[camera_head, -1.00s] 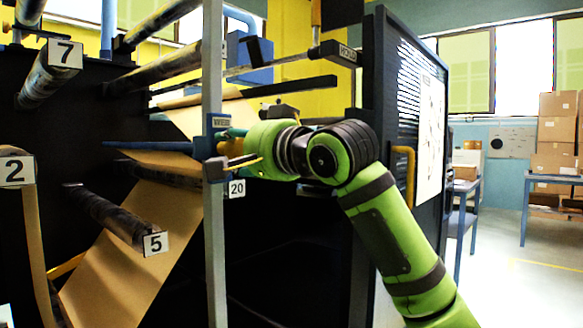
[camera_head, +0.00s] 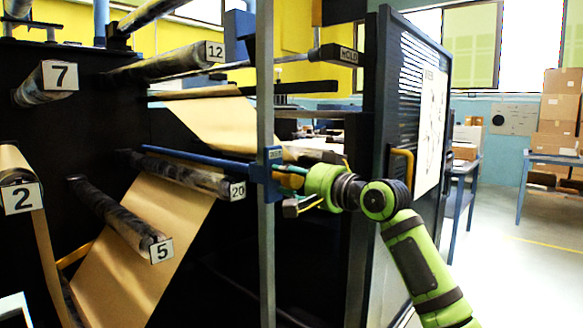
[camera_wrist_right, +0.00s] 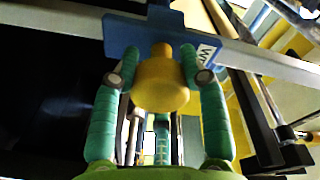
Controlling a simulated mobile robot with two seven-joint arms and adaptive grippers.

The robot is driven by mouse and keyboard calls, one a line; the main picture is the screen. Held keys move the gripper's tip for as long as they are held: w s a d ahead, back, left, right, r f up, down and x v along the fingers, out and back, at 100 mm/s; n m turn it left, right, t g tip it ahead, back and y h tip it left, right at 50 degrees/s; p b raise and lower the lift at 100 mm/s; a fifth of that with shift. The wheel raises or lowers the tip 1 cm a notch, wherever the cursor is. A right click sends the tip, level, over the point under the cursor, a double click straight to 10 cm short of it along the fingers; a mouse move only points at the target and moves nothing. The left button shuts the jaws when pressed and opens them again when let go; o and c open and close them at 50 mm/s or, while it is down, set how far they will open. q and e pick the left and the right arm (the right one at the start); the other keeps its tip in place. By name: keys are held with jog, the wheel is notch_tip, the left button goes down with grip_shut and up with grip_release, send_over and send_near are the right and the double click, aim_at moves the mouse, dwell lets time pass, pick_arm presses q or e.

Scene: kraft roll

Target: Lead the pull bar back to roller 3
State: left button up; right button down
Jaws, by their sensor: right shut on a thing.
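The pull bar is a blue bar (camera_head: 195,158) running to a blue block with a label (camera_head: 271,172) on a grey upright post. Brown kraft paper (camera_head: 150,235) runs near the bar and roller 20. My right gripper (camera_head: 294,180) is at the block, shut on its yellow knob (camera_wrist_right: 161,82). In the right wrist view, green fingers (camera_wrist_right: 158,72) flank the knob, with the blue block (camera_wrist_right: 125,35) just beyond. I see no label for roller 3. My left gripper is out of view.
Roller 20 (camera_head: 205,178) lies just below the bar. Roller 5 (camera_head: 115,215), roller 2 (camera_head: 15,165), roller 7 (camera_head: 45,85) and roller 12 (camera_head: 165,65) stick out around it. A dark cabinet panel (camera_head: 385,130) with a yellow handle (camera_head: 402,166) stands right of the gripper.

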jog(key=shift+w+d, duration=0.1)
jog(key=shift+d, duration=0.25)
jog(key=shift+w+d+f, duration=0.3)
jog(key=shift+f, duration=0.5)
jog(key=shift+w+d+f, duration=0.25)
jog(key=shift+f, duration=0.6)
jog(key=shift+w+d+f, duration=0.3)
jog(key=shift+f, duration=0.5)
jog(key=f, duration=0.2)
jog(key=s+a+f+b, duration=0.1)
jog(key=shift+f, duration=0.2)
jog(key=shift+r+p, duration=0.1)
jog(key=shift+p, duration=0.35)
